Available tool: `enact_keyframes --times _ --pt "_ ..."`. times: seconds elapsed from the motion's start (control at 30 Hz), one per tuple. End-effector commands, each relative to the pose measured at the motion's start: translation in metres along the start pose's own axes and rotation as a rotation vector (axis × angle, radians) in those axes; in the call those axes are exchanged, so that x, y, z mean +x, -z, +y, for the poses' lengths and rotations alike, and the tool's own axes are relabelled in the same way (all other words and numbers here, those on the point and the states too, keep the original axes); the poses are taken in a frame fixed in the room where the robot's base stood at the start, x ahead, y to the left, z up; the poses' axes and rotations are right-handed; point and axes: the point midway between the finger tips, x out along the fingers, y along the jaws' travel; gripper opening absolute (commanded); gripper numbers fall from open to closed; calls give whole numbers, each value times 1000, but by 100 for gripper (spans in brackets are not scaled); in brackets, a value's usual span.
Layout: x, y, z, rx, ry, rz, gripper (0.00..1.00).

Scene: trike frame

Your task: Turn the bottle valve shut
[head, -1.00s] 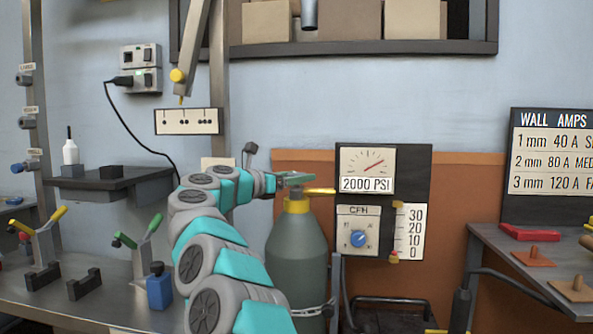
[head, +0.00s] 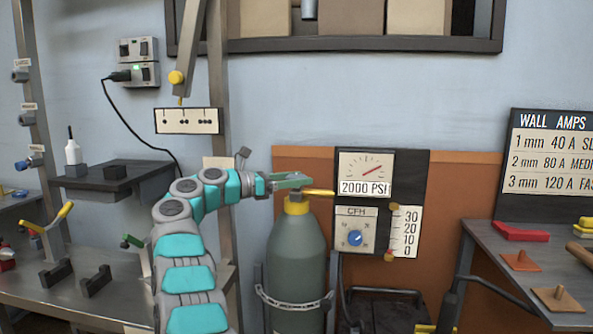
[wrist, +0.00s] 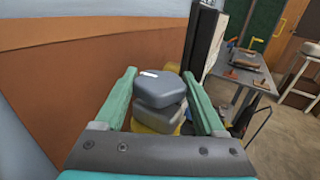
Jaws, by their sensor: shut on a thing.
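The gas bottle (head: 297,262) is a grey-green cylinder standing upright against the orange wall panel, with a yellow collar (head: 297,206) at its neck. My gripper (head: 302,184) is at the bottle's top, reaching in from the left. In the wrist view, the grey valve knob (wrist: 158,97) has a short white mark on top and sits between the two green fingers of my gripper (wrist: 160,76), which are shut on it. Yellow shows below the knob. In the head view the fingers hide most of the knob. The pressure gauge (head: 365,171) reads 2000 PSI, its red needle pointing up and right.
A yellow pipe (head: 318,193) runs from the bottle top to the gauge panel. A CFH panel with a blue dial (head: 355,238) is below the gauge. A chain (head: 290,302) crosses the bottle. Benches stand left (head: 40,285) and right (head: 480,250).

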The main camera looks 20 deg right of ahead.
Motion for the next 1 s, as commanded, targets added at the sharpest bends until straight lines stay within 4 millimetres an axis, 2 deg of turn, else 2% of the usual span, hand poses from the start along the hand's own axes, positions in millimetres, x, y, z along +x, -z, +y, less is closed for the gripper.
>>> enact_keyframes --times 0.77,0.8,1.0 --pt "-1 0 1 -1 42 -1 16" --pt "-1 0 1 -1 42 -1 73" --pt "0 0 1 -1 43 -1 95"
